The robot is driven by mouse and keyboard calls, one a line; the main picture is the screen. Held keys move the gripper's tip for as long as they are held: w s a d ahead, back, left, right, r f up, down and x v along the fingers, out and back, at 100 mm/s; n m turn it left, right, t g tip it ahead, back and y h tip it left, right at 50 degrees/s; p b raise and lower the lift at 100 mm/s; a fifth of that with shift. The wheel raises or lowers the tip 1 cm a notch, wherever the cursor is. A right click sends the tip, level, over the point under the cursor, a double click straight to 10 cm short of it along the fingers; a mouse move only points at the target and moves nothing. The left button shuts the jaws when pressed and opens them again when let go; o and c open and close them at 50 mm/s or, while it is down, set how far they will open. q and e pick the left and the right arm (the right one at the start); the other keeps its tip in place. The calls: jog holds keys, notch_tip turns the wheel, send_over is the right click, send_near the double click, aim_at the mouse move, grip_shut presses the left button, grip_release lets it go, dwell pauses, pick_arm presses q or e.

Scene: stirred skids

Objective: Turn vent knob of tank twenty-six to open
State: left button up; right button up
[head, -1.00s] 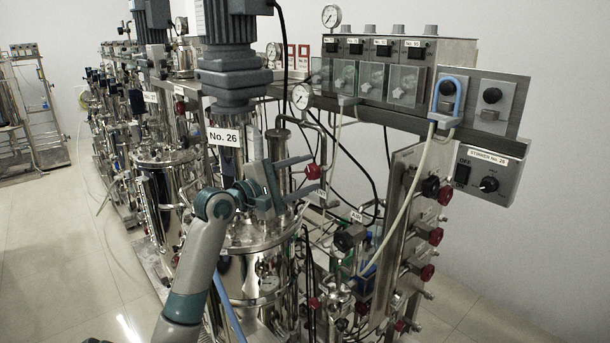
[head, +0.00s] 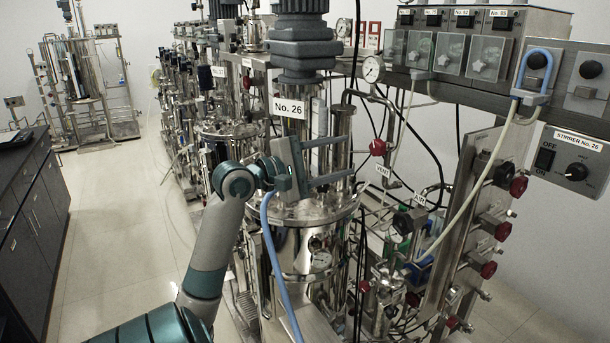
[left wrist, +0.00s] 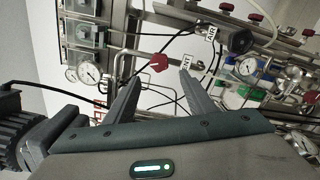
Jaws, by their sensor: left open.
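Tank No. 26 (head: 318,250) is a shiny steel vessel with a white "No. 26" label (head: 289,108) above it. The vent knob is a red knob (head: 377,147) on piping right of the tank's upper part, by a tag reading VENT (head: 383,171). My left gripper (head: 351,158) is open and empty, above the tank lid. Its fingers point right, and the knob shows just beyond the fingertips in the head view. In the left wrist view the red knob (left wrist: 158,63) appears between and beyond the open fingers (left wrist: 161,75), apart from them. My right gripper is out of view.
An AIR-tagged dark valve (head: 411,222) and a panel with several red knobs (head: 489,270) are right of the tank. The stirrer switch box (head: 568,165) is further right. A pressure gauge (head: 371,69) is above the vent knob. Open floor (head: 115,220) lies left, beside a dark bench (head: 30,230).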

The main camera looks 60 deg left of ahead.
pick_arm(q)
jog(key=s+b, duration=0.2)
jog(key=s, duration=0.6)
jog(key=shift+s+a+b, duration=0.25)
jog(key=shift+a+b, duration=0.1)
jog(key=shift+a, duration=0.05)
